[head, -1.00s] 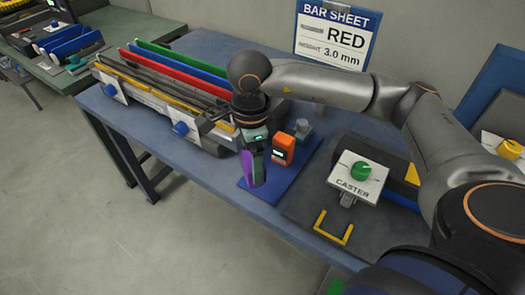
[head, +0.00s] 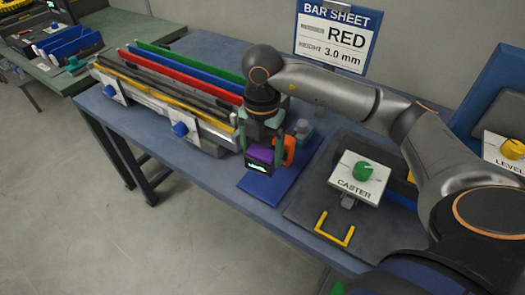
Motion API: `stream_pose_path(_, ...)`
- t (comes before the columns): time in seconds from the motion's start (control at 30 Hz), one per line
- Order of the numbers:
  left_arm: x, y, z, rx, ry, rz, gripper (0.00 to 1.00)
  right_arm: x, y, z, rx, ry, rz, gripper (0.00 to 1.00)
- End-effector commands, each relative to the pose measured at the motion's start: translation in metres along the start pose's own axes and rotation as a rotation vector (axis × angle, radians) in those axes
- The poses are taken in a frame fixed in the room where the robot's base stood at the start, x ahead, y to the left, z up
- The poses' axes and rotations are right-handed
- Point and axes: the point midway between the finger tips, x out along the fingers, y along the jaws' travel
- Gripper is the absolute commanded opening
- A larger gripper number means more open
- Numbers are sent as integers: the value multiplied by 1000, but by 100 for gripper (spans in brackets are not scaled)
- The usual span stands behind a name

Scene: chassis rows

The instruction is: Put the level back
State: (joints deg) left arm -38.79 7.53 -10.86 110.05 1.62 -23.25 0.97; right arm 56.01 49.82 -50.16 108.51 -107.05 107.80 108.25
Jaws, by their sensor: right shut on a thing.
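The level appears to be the purple block (head: 259,154) with a dark front face and a small lit display. My right gripper (head: 263,148) points down and is shut on this block, with a finger on each side. The block is over the blue mat (head: 272,188) near the table's front edge; I cannot tell whether it touches the mat. An orange device (head: 289,149) stands just right of the gripper, partly hidden by a finger. A "LEVEL" sign (head: 505,160) with a yellow knob is at the far right. My left gripper is not in view.
A rack of coloured bars (head: 190,72) lies left of the gripper. A small grey object (head: 302,128) stands behind the orange device. The mat's front part is clear.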

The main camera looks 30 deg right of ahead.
Motion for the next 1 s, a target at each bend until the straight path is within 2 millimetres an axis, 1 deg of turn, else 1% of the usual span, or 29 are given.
stream_pose_path(0.1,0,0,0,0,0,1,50,1,0,2,99,0,-2,7)
stream_pose_path(0.27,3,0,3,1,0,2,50,6,-1,2,139,0,-2,7)
stream_pose_path(0.47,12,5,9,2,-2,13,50,24,-1,2,137,0,-2,7)
stream_pose_path(0.6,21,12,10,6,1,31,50,39,-1,2,136,-1,-2,7)
stream_pose_path(0.7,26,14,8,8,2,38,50,47,-1,3,135,-1,-2,7)
stream_pose_path(0.8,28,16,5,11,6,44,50,50,-1,3,135,-1,-2,7)
stream_pose_path(1.0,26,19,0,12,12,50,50,49,-1,2,134,-1,-2,7)
